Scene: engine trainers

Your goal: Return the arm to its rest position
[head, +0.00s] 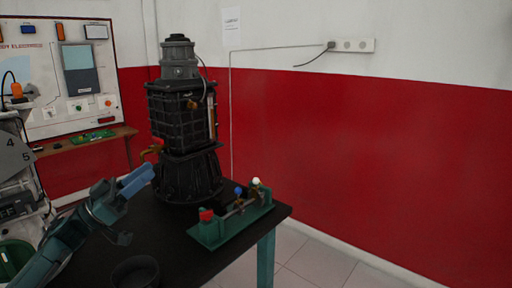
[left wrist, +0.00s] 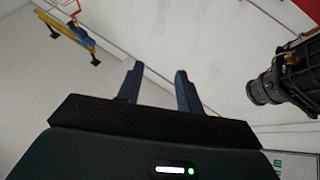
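My left gripper (head: 136,180) is raised over the left part of the black table (head: 150,235) in the head view, in front of and to the left of the dark engine trainer (head: 180,110). In the left wrist view its two blue fingers (left wrist: 158,86) stand apart with nothing between them. The engine trainer (left wrist: 285,75) shows at the right of that view, apart from the fingers. My right gripper is in neither view.
A green fixture (head: 232,222) with red, blue and white knobs stands near the table's right edge. A dark round bowl (head: 135,271) sits at the table's front. A wall panel (head: 60,85) and a wooden shelf (head: 85,142) are at the left. Floor at the right is clear.

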